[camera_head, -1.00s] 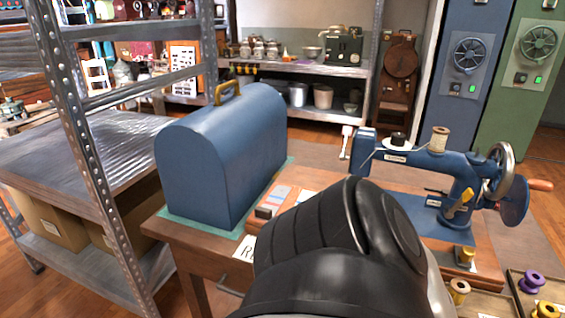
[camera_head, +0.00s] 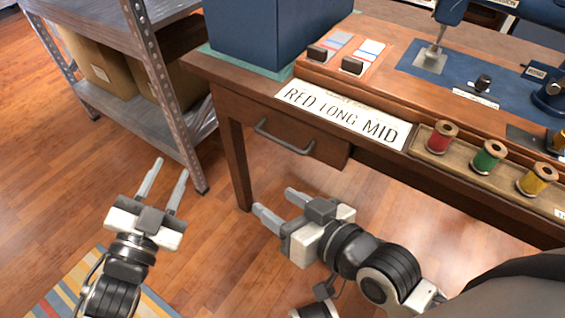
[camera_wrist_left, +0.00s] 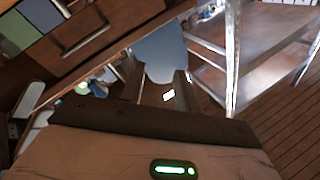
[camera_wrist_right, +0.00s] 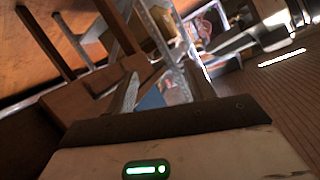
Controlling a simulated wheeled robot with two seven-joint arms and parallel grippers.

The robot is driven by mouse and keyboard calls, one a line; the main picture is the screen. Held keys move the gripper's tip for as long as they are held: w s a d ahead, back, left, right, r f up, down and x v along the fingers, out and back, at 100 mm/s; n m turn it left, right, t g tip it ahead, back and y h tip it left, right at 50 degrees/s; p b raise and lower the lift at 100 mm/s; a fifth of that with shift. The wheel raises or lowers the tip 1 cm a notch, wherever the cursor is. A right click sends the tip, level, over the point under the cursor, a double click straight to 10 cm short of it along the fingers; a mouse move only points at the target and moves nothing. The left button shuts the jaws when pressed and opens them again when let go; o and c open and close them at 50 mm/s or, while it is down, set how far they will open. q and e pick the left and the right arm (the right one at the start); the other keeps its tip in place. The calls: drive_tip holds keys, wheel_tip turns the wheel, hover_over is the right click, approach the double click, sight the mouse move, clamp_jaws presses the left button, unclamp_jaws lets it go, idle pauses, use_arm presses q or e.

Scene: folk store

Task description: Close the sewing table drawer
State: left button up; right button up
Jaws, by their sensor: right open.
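The wooden sewing table (camera_head: 222,72) fills the upper right of the head view. Its drawer (camera_head: 235,108) has a brown front with a curved grey handle (camera_head: 285,140), under the left end of the tabletop. I cannot tell how far the drawer stands out. A wooden front with a handle (camera_wrist_left: 84,40) also shows in the left wrist view. My left gripper (camera_head: 166,176) is open and empty, left of the table and below the drawer's level in the picture. My right gripper (camera_head: 276,202) is open and empty, below the drawer front in the picture, apart from the handle.
A "RED LONG MID" card (camera_head: 342,114) lies at the table's front edge. Thread spools (camera_head: 489,157) sit in a tray to the right. A blue case (camera_head: 270,35) and the sewing machine (camera_head: 549,92) stand on top. A metal shelf (camera_head: 165,85) with boxes is at left. Floor between is clear.

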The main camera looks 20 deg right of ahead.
use_arm(q)
drive_tip(key=w+d+f+m+g+h+b, duration=0.15)
drive_tip(key=f+m+g+h+b, duration=0.35)
drive_tip(key=m, duration=0.5)
drive_tip(key=d+f+m+g+h+b, duration=0.35)
drive_tip(key=m+g, duration=0.25)
drive_tip(key=m, duration=0.4)
drive_tip(key=r+b+x, duration=0.1)
drive_tip(key=b+x, duration=0.1)
drive_tip(key=x, duration=1.4)
drive_tip(key=shift+r+g, duration=0.15)
drive_tip(key=shift+g, duration=0.15)
use_arm(e)
drive_tip(key=shift+w+a+f+t+y, duration=0.2)
drive_tip(key=shift+w+a+t+y, duration=0.2)
drive_tip(key=shift+a+t+y, duration=0.45)
drive_tip(key=shift+w+a+f+t+y, duration=0.2)
drive_tip(key=shift+w+a+t+y, duration=0.35)
drive_tip(key=shift+y, duration=0.4)
use_arm(q)
drive_tip(key=shift+s+h, duration=0.1)
drive_tip(key=shift+h, duration=0.15)
use_arm(e)
drive_tip(key=shift+s, duration=0.15)
use_arm(q)
clamp_jaws()
